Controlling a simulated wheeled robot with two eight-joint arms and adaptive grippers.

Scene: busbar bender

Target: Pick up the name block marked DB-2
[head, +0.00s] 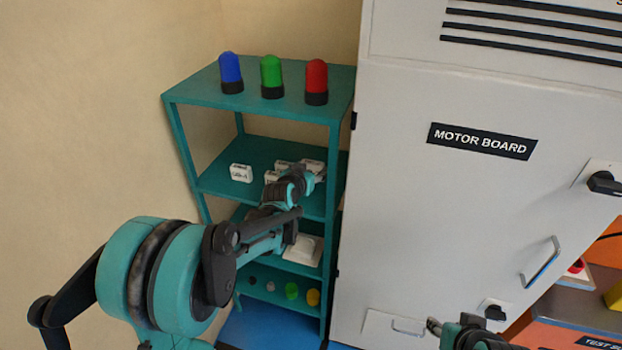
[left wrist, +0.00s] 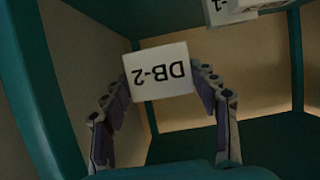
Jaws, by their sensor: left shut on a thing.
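The white name block marked DB-2 (left wrist: 158,72) sits between the two fingers of my left gripper (left wrist: 160,88) in the left wrist view, its lettering upside down there. The fingers are shut on its sides. In the head view my left gripper (head: 312,178) is at the second shelf of the teal rack, and the arm hides part of the blocks there. My right gripper (head: 455,328) shows only partly at the bottom edge, and its fingers are too small to read.
Another white block (head: 241,173) stands on the teal shelf (head: 215,183), left of the gripper. A block ending in "-1" (left wrist: 232,12) shows at the top of the wrist view. Blue (head: 230,70), green (head: 271,74) and red (head: 316,80) lamps stand on top. The grey MOTOR BOARD cabinet (head: 430,220) is close right.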

